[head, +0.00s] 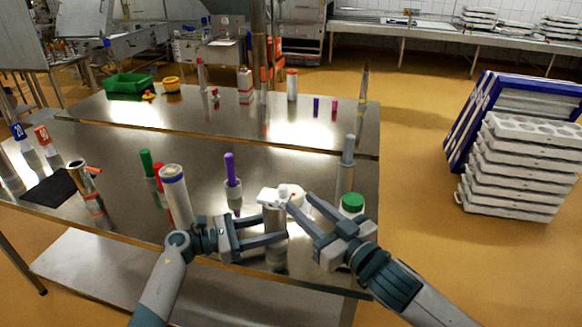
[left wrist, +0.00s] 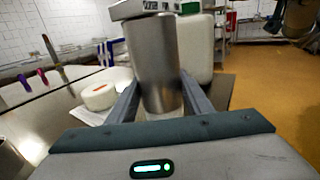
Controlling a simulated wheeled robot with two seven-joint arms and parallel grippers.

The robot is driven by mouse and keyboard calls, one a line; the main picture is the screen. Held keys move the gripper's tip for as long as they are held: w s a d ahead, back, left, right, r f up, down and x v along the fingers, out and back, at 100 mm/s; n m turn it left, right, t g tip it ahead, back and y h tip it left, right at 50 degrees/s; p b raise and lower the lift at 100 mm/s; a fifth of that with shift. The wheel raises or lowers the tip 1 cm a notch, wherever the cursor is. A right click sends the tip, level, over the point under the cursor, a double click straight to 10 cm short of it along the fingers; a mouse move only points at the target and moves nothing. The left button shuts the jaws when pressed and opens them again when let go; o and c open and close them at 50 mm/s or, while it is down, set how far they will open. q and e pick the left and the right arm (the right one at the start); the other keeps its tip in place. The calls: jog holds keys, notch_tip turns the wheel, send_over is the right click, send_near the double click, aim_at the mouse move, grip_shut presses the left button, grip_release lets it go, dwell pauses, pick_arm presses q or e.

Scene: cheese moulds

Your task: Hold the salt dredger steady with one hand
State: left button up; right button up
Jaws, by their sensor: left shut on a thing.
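The salt dredger (head: 275,222) is a metal cylinder standing upright on the steel table near its front edge. My left gripper (head: 286,227) is shut on it, a finger on each side. In the left wrist view the dredger (left wrist: 153,62) stands between the two fingers (left wrist: 158,98). A whitish, blocky piece (head: 270,196) shows at its top; the left wrist view cuts it off. My right gripper (head: 299,198) is just right of the dredger's top, its fingers apart, with no thing clearly held between them.
A white round piece (left wrist: 98,96) lies behind the dredger. A green-lidded white jar (head: 352,204) stands close at the right. A white cylinder (head: 176,195) and a purple-topped item (head: 231,172) stand left. Stacked moulds (head: 512,170) are on the floor at right.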

pick_arm(q)
jog(key=o, duration=1.4)
jog(key=shift+a, duration=0.1)
jog(key=v, duration=1.2)
jog(key=shift+f, duration=0.1)
